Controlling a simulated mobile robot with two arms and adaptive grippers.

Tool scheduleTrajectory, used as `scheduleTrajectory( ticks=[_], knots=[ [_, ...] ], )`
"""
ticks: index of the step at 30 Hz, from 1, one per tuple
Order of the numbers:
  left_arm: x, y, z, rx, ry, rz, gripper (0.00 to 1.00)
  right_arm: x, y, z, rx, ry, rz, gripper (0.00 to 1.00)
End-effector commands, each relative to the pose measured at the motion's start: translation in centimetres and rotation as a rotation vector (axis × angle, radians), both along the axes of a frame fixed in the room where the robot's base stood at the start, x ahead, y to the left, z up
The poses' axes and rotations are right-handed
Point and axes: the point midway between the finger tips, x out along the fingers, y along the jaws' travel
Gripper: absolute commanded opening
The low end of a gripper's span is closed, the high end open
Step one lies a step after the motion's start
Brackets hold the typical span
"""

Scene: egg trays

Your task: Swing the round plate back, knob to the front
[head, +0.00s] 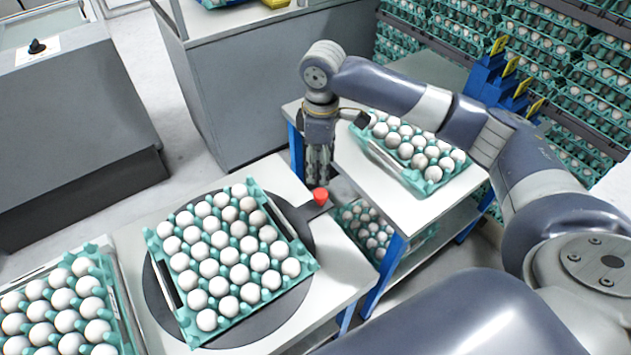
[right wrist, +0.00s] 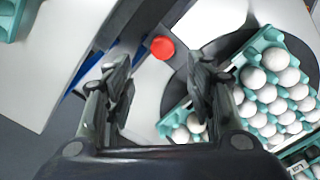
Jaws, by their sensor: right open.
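The round dark grey plate (head: 298,222) lies on the white table with a teal egg tray (head: 309,264) full of white eggs on it. A short arm sticks out from the plate at its far right and carries the red knob (head: 320,195). My right gripper (head: 319,182) points down just behind the knob, fingers apart and empty. In the right wrist view the knob (right wrist: 162,47) shows beyond the gap between the open fingertips (right wrist: 160,70), not between them. The plate (right wrist: 178,90) is partly hidden by a finger there. My left gripper is out of view.
Another egg tray (head: 119,290) stands close left of the plate. A side table (head: 345,180) with an egg tray is behind right, with more eggs on its lower shelf. A grey cabinet (head: 240,95) stands behind; stacked egg trays (head: 570,60) fill the back right.

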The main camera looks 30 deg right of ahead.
Motion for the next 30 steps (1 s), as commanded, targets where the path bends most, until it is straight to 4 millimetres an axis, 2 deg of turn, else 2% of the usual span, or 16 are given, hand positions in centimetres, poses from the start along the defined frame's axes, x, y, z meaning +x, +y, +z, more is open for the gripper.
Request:
scheduleTrajectory(
  ticks=[6, 10, 14, 18, 23, 28, 29, 30],
  knots=[
    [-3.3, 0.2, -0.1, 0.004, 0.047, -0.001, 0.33, -0.2, 0.0, -4.0, -0.002, 0.006, 0.0, 0.5],
    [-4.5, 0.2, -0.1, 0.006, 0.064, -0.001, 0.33, -0.2, 0.0, -6.4, -0.001, 0.004, 0.001, 0.5],
    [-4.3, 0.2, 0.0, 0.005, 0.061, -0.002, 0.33, -0.1, 0.0, -8.4, -0.001, 0.002, 0.001, 0.5],
    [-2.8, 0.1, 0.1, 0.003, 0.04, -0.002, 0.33, -0.1, 0.0, -9.6, -0.001, 0.001, 0.001, 0.5],
    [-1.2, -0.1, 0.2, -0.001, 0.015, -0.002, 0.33, -0.1, 0.0, -10.0, -0.001, -0.001, 0.001, 0.5],
    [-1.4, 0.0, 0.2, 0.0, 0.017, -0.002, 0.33, -0.1, 0.0, -10.0, -0.001, -0.001, 0.001, 0.5],
    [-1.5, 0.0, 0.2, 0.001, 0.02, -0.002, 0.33, -0.1, 0.0, -10.0, -0.001, -0.001, 0.001, 0.48],
    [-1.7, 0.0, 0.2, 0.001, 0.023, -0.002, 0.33, -0.1, 0.0, -10.0, -0.001, -0.001, 0.002, 0.39]
  ],
)
